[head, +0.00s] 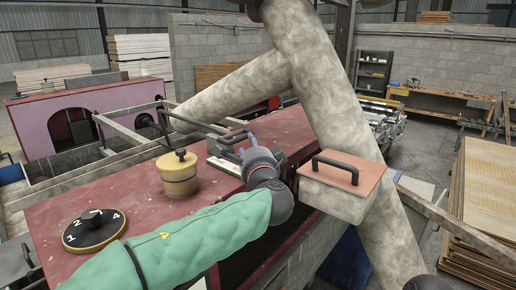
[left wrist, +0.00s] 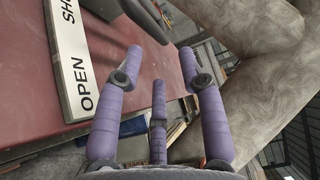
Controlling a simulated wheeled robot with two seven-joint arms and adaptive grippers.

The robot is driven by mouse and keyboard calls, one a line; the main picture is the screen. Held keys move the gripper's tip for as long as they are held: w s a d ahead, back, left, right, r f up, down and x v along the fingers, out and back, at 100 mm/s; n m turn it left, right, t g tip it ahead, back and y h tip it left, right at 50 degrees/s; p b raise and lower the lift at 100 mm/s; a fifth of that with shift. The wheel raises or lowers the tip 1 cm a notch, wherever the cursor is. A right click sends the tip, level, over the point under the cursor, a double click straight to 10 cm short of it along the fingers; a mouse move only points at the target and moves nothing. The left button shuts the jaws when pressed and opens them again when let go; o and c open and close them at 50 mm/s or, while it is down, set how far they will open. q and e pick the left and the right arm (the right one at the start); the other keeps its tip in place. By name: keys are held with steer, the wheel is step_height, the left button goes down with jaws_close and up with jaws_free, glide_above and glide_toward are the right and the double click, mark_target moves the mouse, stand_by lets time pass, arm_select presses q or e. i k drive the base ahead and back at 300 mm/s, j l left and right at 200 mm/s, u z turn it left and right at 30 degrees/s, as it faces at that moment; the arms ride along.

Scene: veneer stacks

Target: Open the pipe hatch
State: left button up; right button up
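The pipe hatch (head: 345,178) is a box with a salmon lid and a dark bar handle (head: 335,168), on the side of the thick mottled pipe (head: 318,75). The lid looks closed. My left gripper (head: 246,152) is left of the hatch, apart from it, above the red bench top. In the left wrist view its purple fingers (left wrist: 158,75) are spread with nothing between them. The pipe fills the right of that view; the hatch handle is not clear there.
A white OPEN/SHUT plate (left wrist: 72,65) and a dark lever (head: 233,137) are close to my left gripper. A yellow knobbed pot (head: 178,178) and a numbered dial (head: 94,231) stand on the red bench (head: 140,195). Veneer sheets (head: 490,205) are stacked at right.

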mark_target(345, 160)
steer(key=k+l, duration=0.2)
steer(key=k, duration=0.3)
steer(key=k+l, duration=0.15)
steer(key=k, duration=0.35)
